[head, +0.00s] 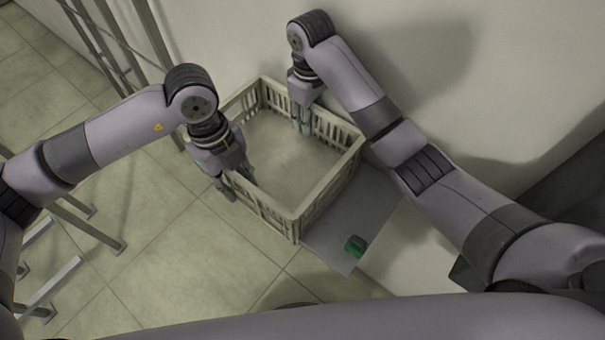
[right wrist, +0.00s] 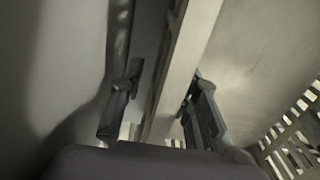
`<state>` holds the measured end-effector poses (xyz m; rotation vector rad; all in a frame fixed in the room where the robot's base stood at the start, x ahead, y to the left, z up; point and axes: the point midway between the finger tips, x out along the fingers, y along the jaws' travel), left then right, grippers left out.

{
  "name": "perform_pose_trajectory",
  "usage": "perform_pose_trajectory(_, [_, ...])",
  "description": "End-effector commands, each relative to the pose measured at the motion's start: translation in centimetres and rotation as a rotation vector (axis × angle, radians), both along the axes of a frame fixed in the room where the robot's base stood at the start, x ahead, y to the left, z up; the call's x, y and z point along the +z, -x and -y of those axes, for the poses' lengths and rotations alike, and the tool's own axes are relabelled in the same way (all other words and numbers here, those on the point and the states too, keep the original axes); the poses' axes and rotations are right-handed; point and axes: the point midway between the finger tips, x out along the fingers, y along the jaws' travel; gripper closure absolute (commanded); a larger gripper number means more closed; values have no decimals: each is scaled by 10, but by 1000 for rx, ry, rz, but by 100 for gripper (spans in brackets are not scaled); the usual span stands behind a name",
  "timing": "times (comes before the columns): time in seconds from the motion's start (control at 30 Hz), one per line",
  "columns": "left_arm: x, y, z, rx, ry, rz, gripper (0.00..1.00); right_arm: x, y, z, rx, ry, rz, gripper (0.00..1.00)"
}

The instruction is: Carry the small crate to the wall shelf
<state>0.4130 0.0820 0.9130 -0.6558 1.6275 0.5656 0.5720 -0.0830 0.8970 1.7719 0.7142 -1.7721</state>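The small crate (head: 327,205) is beige with slatted sides and looks empty. In the head view it is at the middle, close to the wall, over a grey flat surface. My left gripper (head: 236,183) is at the crate's left side, with its spread fingers on either side of that wall's rim. My right gripper (head: 302,122) is at the far side by the wall. In the right wrist view its fingers (right wrist: 163,100) straddle the crate's rim (right wrist: 187,55), with gaps visible beside it. Whether the crate rests fully on the surface is hidden.
The grey surface (head: 337,243) shows at the crate's right; a small green and black object (head: 355,245) lies on its near edge. A pale wall (head: 500,90) rises close behind. Metal rack legs (head: 88,225) stand at left. Tiled floor (head: 150,235) is open in front.

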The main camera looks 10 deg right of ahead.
Motion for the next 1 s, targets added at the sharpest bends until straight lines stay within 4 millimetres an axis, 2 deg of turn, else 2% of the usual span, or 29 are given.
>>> perform_pose_trajectory(0.23, [2,-1,0,0,0,1,70,0,0,0,1,-1,-1,70])
perform_pose_trajectory(0.33, [10,-2,-1,1,1,4,70,0,0,0,1,-1,-1,70])
perform_pose_trajectory(0.8, [99,-12,-10,0,1,3,70,0,0,0,1,-1,-1,70])
perform_pose_trajectory(1.0, [117,-14,-12,1,0,1,70,1,0,0,1,-1,1,70])
